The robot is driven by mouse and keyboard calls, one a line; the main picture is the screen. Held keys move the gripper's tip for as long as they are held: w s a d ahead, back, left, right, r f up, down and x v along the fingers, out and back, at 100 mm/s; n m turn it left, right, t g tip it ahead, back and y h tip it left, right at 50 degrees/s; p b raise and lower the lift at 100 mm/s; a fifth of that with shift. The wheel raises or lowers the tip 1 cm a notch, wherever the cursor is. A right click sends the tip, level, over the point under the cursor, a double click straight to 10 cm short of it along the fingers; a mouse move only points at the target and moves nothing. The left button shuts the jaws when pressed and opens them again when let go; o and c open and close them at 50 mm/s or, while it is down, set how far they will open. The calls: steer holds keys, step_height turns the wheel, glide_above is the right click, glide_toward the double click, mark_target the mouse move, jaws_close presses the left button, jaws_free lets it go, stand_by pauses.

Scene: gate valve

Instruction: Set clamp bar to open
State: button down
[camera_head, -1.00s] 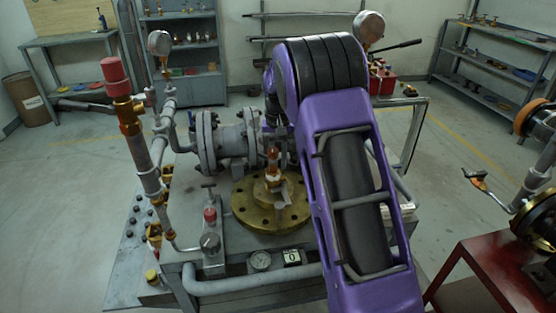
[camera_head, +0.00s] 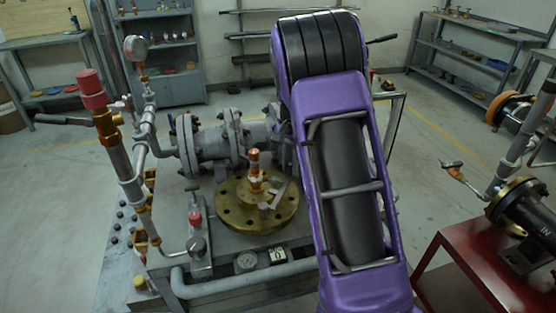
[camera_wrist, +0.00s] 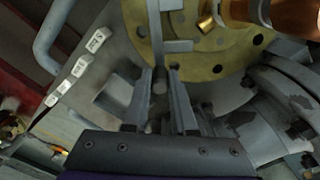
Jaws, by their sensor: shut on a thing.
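The clamp bar (camera_wrist: 168,46) is a grey bar lying over the round brass flange (camera_wrist: 216,66) in the wrist view. In the head view, a grey bar (camera_head: 279,194) lies on the right part of the brass flange (camera_head: 232,208), beside the upright brass stem (camera_head: 255,172). My gripper (camera_wrist: 160,73) is at the flange's edge, its two grey fingers either side of a small grey rod-like end that lines up with the bar. It is shut on this piece. In the head view my purple arm hides my gripper.
Grey flanged pipework (camera_head: 209,143) stands behind the brass flange, close to my arm. A red-capped upright pipe (camera_head: 108,130) and a dark lever (camera_head: 62,120) are at the left. A red table (camera_head: 480,255) stands at the right. Open floor lies between.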

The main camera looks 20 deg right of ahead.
steer(key=shift+s+d+m+p, duration=0.2)
steer(key=shift+s+d+m, duration=0.5)
steer(key=shift+s+m, duration=0.3)
steer(key=shift+s+d+m+p, duration=0.15)
steer(key=shift+s+d+m, duration=0.5)
steer(key=shift+s+m, duration=0.3)
steer(key=c, duration=0.7)
jaws_free()
steer(key=shift+c, duration=0.2)
step_height(320, 180, up, 18)
steer(key=p, duration=0.1)
steer(key=shift+f+p, duration=0.25)
steer(key=shift+p, duration=0.15)
